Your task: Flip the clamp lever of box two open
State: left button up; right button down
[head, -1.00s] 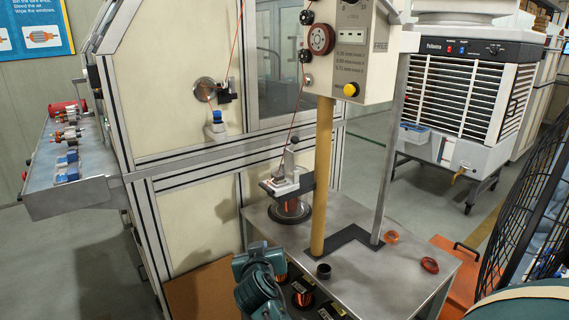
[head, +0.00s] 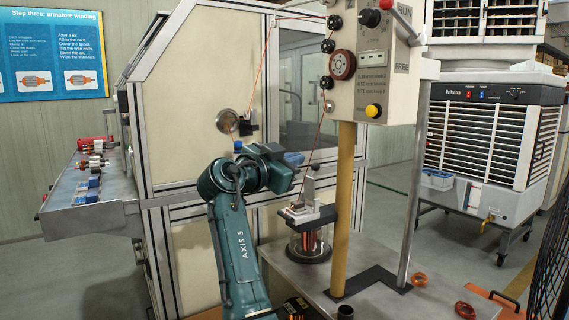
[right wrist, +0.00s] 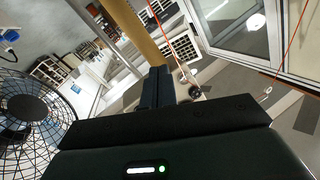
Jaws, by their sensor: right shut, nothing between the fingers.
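No label reading box two is legible. My right gripper is at the end of the teal arm, left of the post and below the box; its fingers are mostly hidden in the head view. In the right wrist view its dark fingers (right wrist: 157,84) are shut with nothing between them, and the yellow post (right wrist: 135,28) stands beyond. My left gripper is not in view.
A small clamp fixture (head: 308,212) with a copper coil below stands on the metal table (head: 385,300). A thin red wire (head: 318,130) runs down from the box to it. Orange rings (head: 464,310) lie on the table. A fan guard (right wrist: 35,112) shows in the right wrist view.

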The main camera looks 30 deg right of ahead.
aim_at(314, 181)
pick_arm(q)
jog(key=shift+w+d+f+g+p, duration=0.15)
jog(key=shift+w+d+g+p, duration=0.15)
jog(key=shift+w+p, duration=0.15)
pick_arm(e)
jog(key=w+d+f, duration=0.2)
jog(key=w+d, duration=0.2)
jog(key=d, duration=0.2)
jog(key=shift+d+f, duration=0.25)
jog(key=shift+f, duration=0.15)
pick_arm(q)
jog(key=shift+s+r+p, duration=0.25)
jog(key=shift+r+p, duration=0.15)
jog(key=shift+p, duration=0.6)
pick_arm(e)
jog(key=d+g+y, duration=0.1)
jog(key=d+y, duration=0.1)
jog(key=d, duration=0.1)
jog(key=shift+w+d+m, duration=0.1)
jog(key=shift+m, duration=0.3)
jog(key=shift+r, duration=0.1)
